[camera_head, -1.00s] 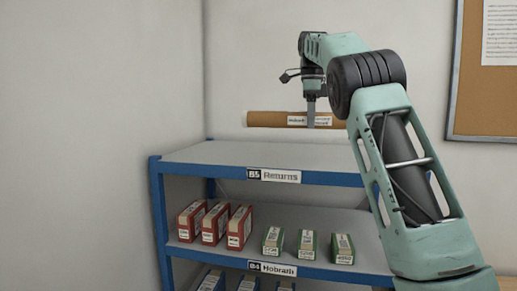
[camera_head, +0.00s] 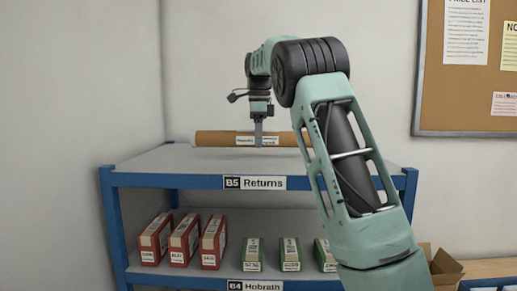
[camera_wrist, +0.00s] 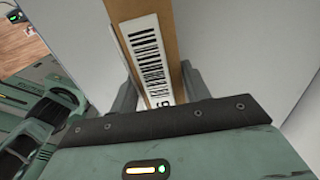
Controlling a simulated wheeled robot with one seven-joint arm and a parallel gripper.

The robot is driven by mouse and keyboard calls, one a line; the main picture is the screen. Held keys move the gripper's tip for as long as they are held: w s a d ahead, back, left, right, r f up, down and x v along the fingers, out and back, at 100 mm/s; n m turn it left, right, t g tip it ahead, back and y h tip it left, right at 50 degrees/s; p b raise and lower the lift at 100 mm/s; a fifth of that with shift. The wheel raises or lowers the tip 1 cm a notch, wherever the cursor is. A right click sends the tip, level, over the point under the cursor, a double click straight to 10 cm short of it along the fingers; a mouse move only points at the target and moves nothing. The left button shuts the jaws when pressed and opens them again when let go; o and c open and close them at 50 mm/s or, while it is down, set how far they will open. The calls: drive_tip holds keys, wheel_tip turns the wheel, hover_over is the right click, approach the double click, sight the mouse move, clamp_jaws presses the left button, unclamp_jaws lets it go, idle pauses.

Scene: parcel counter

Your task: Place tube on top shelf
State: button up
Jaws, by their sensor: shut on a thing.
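A long brown cardboard tube (camera_head: 215,138) with a white label lies level in the head view, over the top shelf (camera_head: 160,163) marked "B5 Returns". My gripper (camera_head: 258,140) points down and is shut on the tube near its label. The wrist view shows the tube (camera_wrist: 172,40) with a barcode label between the two fingers of my gripper (camera_wrist: 155,95). The tube's right part is hidden behind my arm. I cannot tell whether the tube touches the shelf or hangs just above it. The visible top shelf is otherwise bare.
The shelf below, marked "B4 Hobrath", holds red boxes (camera_head: 185,240) and green boxes (camera_head: 289,254). An open cardboard box (camera_head: 445,265) is at the lower right. A cork board (camera_head: 470,80) hangs on the wall behind.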

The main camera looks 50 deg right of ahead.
drive_tip(key=shift+f, duration=1.65)
drive_tip(key=o, duration=1.2)
drive_tip(key=shift+f, duration=0.1)
wheel_tip(320, 180, up, 12)
drive_tip(key=shift+r+p, duration=0.15)
drive_tip(key=shift+p, duration=0.4)
